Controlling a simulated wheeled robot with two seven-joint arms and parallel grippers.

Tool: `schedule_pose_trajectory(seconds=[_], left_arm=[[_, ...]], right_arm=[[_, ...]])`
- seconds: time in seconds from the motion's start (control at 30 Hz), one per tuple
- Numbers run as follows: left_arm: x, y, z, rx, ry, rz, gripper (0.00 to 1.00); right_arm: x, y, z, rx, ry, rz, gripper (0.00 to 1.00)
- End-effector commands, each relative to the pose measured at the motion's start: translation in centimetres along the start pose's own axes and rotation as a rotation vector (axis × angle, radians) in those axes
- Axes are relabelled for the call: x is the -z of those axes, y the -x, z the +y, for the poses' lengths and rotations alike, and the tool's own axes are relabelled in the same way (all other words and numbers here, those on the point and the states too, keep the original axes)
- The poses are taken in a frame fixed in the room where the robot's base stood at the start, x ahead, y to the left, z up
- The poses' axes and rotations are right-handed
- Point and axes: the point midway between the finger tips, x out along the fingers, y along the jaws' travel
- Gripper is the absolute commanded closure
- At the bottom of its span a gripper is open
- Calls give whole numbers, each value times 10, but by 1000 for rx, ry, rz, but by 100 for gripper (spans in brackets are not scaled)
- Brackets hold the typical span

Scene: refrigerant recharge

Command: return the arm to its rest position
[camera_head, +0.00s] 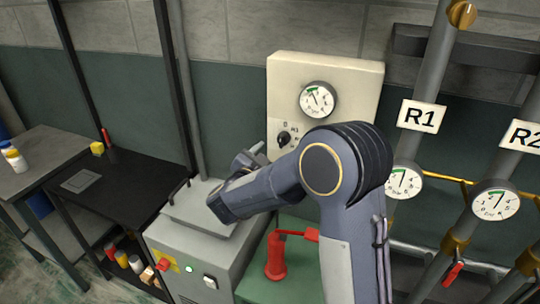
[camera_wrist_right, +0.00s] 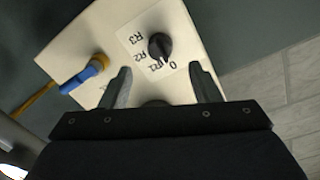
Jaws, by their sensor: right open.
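My right arm comes in from the bottom right of the head view and bends left across the front of the cream panel (camera_head: 350,78). My right gripper (camera_head: 245,160) is mostly hidden behind its own wrist there. In the right wrist view my right gripper (camera_wrist_right: 163,88) is open, with nothing between its two fingers. The black selector knob (camera_wrist_right: 158,46) lies beyond the fingertips, apart from them as far as I can tell. The knob also shows in the head view (camera_head: 284,139), just below the gauge. My left gripper is not in view.
Gauges (camera_head: 405,180) and pipes labelled R1 and R2 stand close on the right.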

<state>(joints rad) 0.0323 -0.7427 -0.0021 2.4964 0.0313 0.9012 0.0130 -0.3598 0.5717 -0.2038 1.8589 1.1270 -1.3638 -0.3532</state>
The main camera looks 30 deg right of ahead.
Motion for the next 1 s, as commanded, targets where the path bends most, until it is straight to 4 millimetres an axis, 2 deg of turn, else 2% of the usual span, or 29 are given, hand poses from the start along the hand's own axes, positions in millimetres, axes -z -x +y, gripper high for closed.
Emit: schedule_pose_trajectory(seconds=[0.37, 0.47, 0.57, 0.67, 0.77, 0.87, 0.9, 0.97, 1.0], left_arm=[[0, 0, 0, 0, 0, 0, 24], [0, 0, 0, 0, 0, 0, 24], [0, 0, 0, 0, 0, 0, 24], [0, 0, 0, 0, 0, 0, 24], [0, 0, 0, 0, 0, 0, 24], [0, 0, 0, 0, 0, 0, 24], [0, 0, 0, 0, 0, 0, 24], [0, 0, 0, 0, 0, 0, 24], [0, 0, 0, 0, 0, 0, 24]], right_arm=[[4, -3, -2, 29, -22, -36, 43], [12, -4, -9, 120, -70, -142, 43], [24, 7, -18, 275, -124, -309, 43], [37, 37, -21, 453, -138, -497, 43], [46, 82, -9, 610, -99, -679, 43], [50, 134, 20, 733, -4, -851, 43], [49, 155, 36, 766, 48, -919, 43], [46, 186, 65, 798, 136, -1013, 43], [43, 204, 86, 806, 199, -1073, 43]])
